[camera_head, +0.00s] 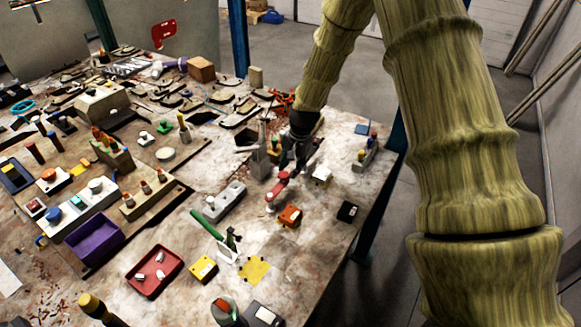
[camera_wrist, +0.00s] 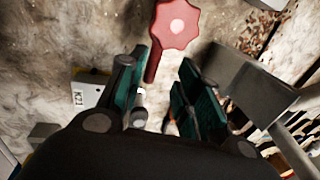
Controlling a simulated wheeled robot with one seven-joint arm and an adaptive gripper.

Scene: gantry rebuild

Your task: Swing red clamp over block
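The red clamp (camera_head: 281,184) is a red arm with a round lobed end, under my gripper on the table. In the wrist view its star-shaped red knob (camera_wrist: 178,25) is at the top, and its bar runs down between my fingers. My gripper (camera_head: 286,172) points down at the clamp; in the wrist view its fingers (camera_wrist: 160,95) are apart, with gaps beside the bar. A grey block (camera_wrist: 240,78) stands right of the fingers in the wrist view. I cannot tell whether it is the task's block. The clamp's lower end is partly hidden by my gripper.
A white box labelled K21 (camera_wrist: 86,92) is left of the fingers. An orange box (camera_head: 290,216), a black box (camera_head: 347,212) and a light grey holed block (camera_head: 225,202) stand nearby. A green lever clamp (camera_head: 212,228) is at the front.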

